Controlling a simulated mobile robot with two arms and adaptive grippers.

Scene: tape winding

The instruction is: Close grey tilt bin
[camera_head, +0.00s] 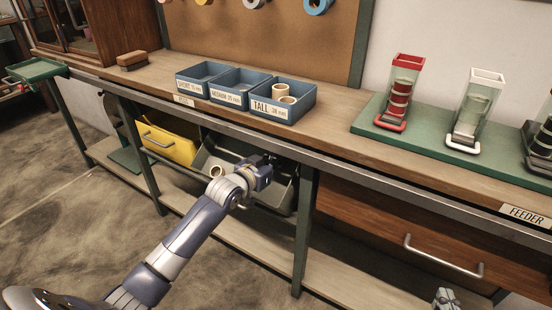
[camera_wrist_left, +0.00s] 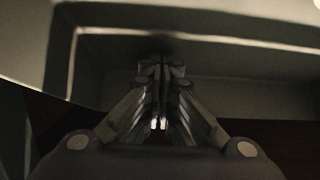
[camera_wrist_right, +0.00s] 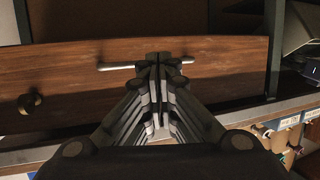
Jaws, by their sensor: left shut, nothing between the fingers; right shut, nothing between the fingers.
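The grey tilt bin (camera_head: 208,156) hangs under the workbench, to the right of the yellow bin, and is tilted open. A pale ring (camera_head: 217,171) shows at its opening. My left gripper (camera_head: 265,163) is shut and empty at the bin's right part; my arm hides some of the bin. In the left wrist view, the shut fingers (camera_wrist_left: 161,70) point at the grey bin (camera_wrist_left: 215,55), whose wall and rim fill the upper picture. I cannot tell whether they touch. My right gripper (camera_head: 445,297) is shut and empty at the lower right; its fingers (camera_wrist_right: 158,62) show before a drawer.
The yellow bin (camera_head: 172,143) stands left of the grey one. A bench leg (camera_head: 305,225) is just right of it. The wooden drawer (camera_head: 370,222) has a metal handle (camera_head: 440,262). Blue trays (camera_head: 205,92) and feeders (camera_head: 400,95) stand on the bench top.

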